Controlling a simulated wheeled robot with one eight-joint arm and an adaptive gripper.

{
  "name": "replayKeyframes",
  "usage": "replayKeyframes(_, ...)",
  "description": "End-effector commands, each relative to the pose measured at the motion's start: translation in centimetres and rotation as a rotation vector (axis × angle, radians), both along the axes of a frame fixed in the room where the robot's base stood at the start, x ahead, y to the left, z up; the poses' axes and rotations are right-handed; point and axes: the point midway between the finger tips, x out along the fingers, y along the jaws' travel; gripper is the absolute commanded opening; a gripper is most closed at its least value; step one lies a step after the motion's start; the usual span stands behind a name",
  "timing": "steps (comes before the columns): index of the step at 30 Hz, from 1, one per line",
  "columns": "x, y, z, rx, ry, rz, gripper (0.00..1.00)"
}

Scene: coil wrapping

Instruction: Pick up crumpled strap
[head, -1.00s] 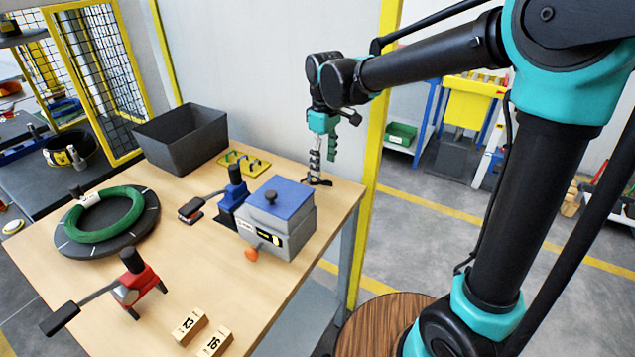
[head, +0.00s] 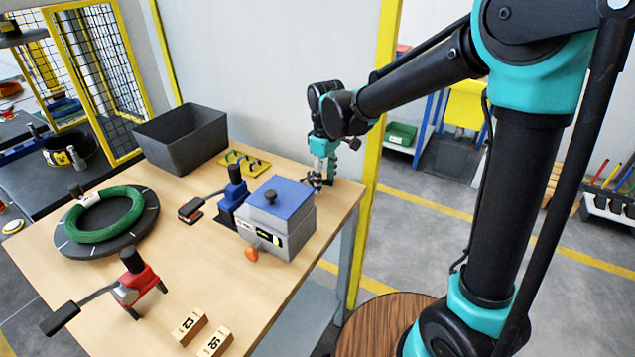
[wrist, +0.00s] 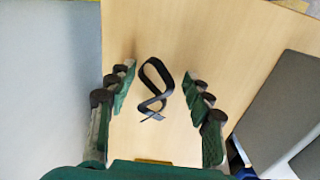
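The crumpled strap (wrist: 150,98) is a thin black band bent into a twisted loop on the wooden tabletop. In the wrist view it lies between the two fingers of my gripper (wrist: 158,74), with bare wood showing on both sides of it. The fingers are spread and do not touch it. In the head view my gripper (head: 319,184) points down at the far right corner of the table, behind the grey box with the blue lid. I cannot make out the strap there.
The grey box (head: 290,240) stands close in front of my gripper. A blue clamp (head: 234,195), a yellow hook plate (head: 243,161) and a dark bin (head: 180,140) are to the left. A green coil (head: 88,233) lies on a turntable. A pale wall is behind.

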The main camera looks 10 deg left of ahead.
Motion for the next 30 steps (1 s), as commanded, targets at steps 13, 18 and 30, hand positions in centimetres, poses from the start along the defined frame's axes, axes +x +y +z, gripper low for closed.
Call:
replayKeyframes(13,0.0,0.0,0.0,0.0,0.0,0.0,0.14)
replayKeyframes(18,0.0,0.0,0.4,0.0,0.0,0.0,0.14)
replayKeyframes(30,0.0,0.0,7.2,0.0,0.0,0.0,0.14)
